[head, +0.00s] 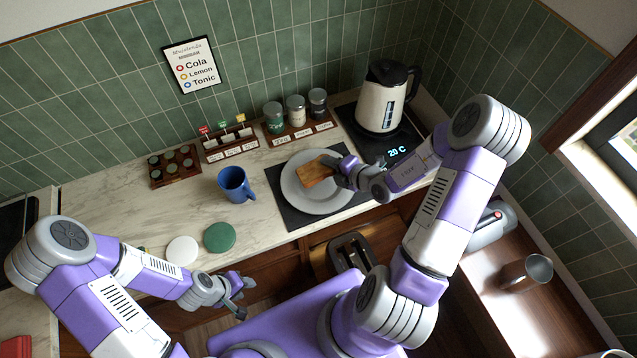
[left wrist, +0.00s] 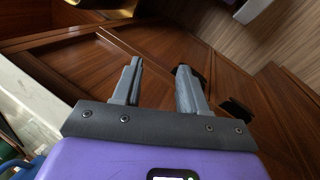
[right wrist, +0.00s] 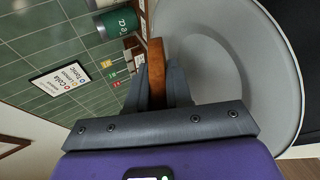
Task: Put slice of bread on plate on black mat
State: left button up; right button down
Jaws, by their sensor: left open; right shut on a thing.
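The slice of bread (head: 314,171) is brown and is held in my right gripper (head: 340,172), over the plate. In the right wrist view the bread (right wrist: 155,62) shows edge-on between the fingers (right wrist: 158,88). The plate (head: 318,208) is round and light grey, and it also fills the right of the right wrist view (right wrist: 222,40). It sits on the black mat (head: 284,187) on the counter. I cannot tell whether the bread touches the plate. My left gripper (head: 240,294) is open and empty in front of the counter; its parted fingers show in the left wrist view (left wrist: 158,88).
A kettle (head: 383,98) stands on its base behind and right of the plate. A blue mug (head: 235,184) stands left of the mat. Jars (head: 296,110) and small racks line the wall. Green (head: 219,237) and white (head: 182,251) coasters lie at the counter's front. A toaster (head: 351,253) sits below.

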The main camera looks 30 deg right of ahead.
jog(key=shift+f+b, duration=0.4)
jog(key=shift+f, duration=0.55)
jog(key=c, duration=1.2)
grip_release()
jog(key=p+v, duration=0.5)
jog(key=v, duration=0.2)
jog(key=shift+r, duration=0.2)
jog(key=shift+s+d+r, duration=0.1)
jog(key=shift+s+d, duration=0.1)
jog(key=shift+s, duration=0.25)
